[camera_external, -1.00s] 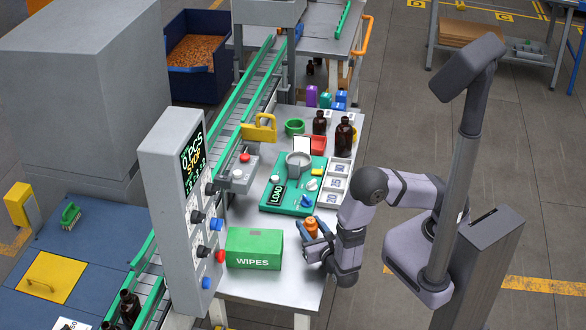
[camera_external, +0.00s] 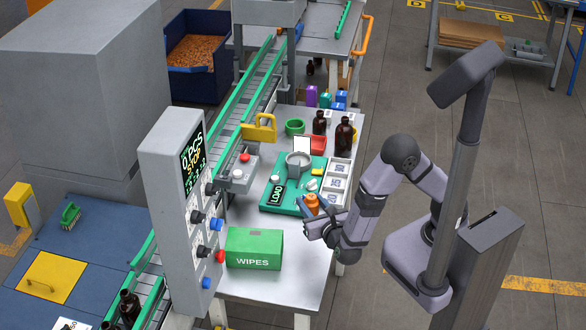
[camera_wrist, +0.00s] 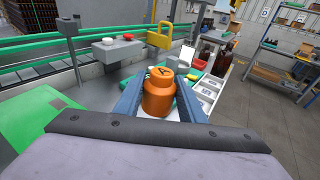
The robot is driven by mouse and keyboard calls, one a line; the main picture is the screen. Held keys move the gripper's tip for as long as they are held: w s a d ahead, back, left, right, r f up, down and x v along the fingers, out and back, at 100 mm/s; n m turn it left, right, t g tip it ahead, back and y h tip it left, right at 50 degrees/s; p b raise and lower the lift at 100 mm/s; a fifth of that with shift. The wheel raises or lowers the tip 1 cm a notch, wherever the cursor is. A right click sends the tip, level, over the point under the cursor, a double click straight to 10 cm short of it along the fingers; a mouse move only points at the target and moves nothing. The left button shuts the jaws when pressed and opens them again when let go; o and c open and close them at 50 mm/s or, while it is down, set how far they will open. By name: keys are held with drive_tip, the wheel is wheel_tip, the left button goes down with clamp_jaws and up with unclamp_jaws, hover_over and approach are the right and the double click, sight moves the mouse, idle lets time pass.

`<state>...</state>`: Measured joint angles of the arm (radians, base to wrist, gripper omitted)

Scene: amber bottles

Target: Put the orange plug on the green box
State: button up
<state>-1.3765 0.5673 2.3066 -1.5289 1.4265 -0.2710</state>
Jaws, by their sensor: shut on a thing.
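The orange plug (camera_external: 312,203) is held between the fingers of my gripper (camera_external: 312,212), above the table to the right of the green box. The wrist view shows the plug (camera_wrist: 158,92) upright between the two blue fingers (camera_wrist: 158,100). The green box (camera_external: 254,248), marked WIPES, stands on the near part of the table, its top bare except for a small slot. Part of it shows as a green surface at the left of the wrist view (camera_wrist: 45,120).
A teal scale (camera_external: 268,207) with a LOAD display and a grey cup (camera_external: 298,163) stands behind the gripper. A grey control panel (camera_external: 165,215) rises left of the box. Brown bottles (camera_external: 345,136) stand at the back right. The table front (camera_external: 290,290) is clear.

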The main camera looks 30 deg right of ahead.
drive_tip(key=shift+s+a+f+b, duration=0.1)
drive_tip(key=shift+a+f+b, duration=0.05)
drive_tip(key=shift+f+b, duration=0.65)
drive_tip(key=a+b, duration=0.2)
drive_tip(key=a, duration=0.1)
wheel_tip(320, 180, up, 9)
drive_tip(key=n+y+b, duration=0.2)
drive_tip(key=n+y, duration=0.1)
drive_tip(key=y, duration=0.1)
hover_over(254, 240)
drive_tip(key=shift+m, duration=0.3)
drive_tip(key=shift+f+p, duration=1.35)
drive_tip(key=shift+f, duration=3.65)
drive_tip(key=shift+f, duration=0.1)
drive_tip(key=shift+f, duration=0.15)
drive_tip(key=o, duration=1.1)
drive_tip(key=shift+c, duration=0.2)
